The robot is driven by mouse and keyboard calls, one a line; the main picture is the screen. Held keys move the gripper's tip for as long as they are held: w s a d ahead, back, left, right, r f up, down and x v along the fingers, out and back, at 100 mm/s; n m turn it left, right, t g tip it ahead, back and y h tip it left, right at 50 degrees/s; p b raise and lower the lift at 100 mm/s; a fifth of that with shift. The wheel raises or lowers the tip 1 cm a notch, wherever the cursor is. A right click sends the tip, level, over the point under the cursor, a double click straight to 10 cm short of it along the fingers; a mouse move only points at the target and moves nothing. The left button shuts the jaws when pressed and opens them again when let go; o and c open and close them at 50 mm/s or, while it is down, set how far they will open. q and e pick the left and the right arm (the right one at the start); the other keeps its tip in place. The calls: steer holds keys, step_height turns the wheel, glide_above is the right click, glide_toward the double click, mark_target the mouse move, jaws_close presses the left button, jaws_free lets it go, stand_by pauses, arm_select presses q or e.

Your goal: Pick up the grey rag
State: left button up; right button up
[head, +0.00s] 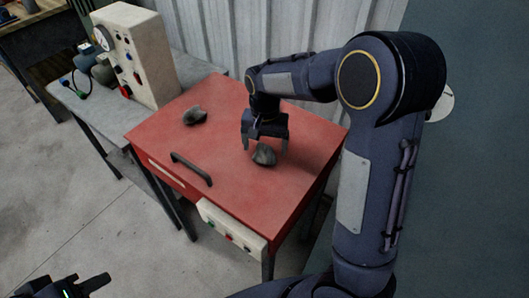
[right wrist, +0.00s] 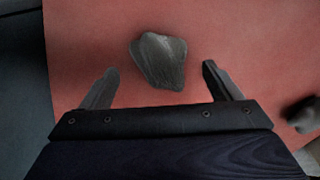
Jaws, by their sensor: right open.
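Two crumpled dark grey cloth-like lumps lie on a red table top. I cannot tell them apart as rags by look alone. The nearer grey rag (head: 264,156) lies under my right gripper (head: 265,145), whose fingers point down at it. In the right wrist view this rag (right wrist: 158,60) shows just ahead of and between the two spread fingers (right wrist: 160,69), touching neither. My right gripper is open and empty. The other grey lump (head: 195,116) lies further left and back; it also shows at the right edge of the wrist view (right wrist: 302,115). My left gripper (head: 78,285) is at the bottom left, partly cut off.
The red table top (head: 229,109) has a dark bar handle (head: 191,168) and a button panel (head: 231,231) at its front. A cream control box (head: 137,54) with a gauge stands on a grey bench to the left. A corrugated wall rises behind. The red surface between the lumps is clear.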

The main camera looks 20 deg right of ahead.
steer(key=shift+d+f, duration=0.1)
steer(key=shift+f, duration=1.25)
steer(key=c, duration=1.1)
steer(key=shift+r, duration=0.1)
